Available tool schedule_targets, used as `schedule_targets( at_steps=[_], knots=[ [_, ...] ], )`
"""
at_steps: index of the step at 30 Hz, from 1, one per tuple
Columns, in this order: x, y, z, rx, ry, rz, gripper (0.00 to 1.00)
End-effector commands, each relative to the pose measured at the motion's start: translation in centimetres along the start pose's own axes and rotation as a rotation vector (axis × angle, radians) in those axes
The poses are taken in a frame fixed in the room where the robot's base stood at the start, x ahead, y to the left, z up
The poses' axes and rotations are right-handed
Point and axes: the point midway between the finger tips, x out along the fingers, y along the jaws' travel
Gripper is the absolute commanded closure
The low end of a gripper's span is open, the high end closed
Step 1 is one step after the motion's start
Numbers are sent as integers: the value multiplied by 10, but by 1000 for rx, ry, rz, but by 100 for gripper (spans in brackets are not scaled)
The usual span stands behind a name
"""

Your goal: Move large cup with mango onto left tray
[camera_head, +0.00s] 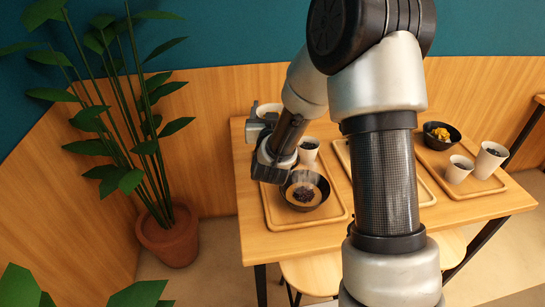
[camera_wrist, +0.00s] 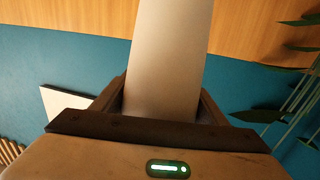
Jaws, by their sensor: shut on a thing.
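My gripper (camera_head: 262,124) is shut on a tall pale cup (camera_wrist: 170,50), which stands between the fingers (camera_wrist: 163,98) in the wrist view. In the head view only the cup's pale top (camera_head: 268,108) shows behind my gripper; its contents cannot be made out. The left tray (camera_head: 280,222) is wooden and lies at the table's left end. My gripper is at the tray's back left side in the picture; whether the cup touches the tray is hidden.
On the left tray are a dark bowl (camera_head: 316,198) and a small white cup (camera_head: 308,146). A middle tray (camera_head: 425,192) is partly hidden by my arm. The right tray (camera_head: 480,190) bears a bowl of yellow pieces (camera_head: 441,131) and two cups. A potted plant (camera_head: 168,240) stands left.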

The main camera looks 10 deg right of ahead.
Motion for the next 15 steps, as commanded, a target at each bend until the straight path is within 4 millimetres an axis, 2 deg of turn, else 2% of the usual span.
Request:
schedule_targets(
  at_steps=[1,6,15],
  knots=[
    [1,0,15,-1,-6,1,66],
    [3,1,61,-2,-7,2,66],
    [6,1,130,-2,-5,0,66]
  ],
)
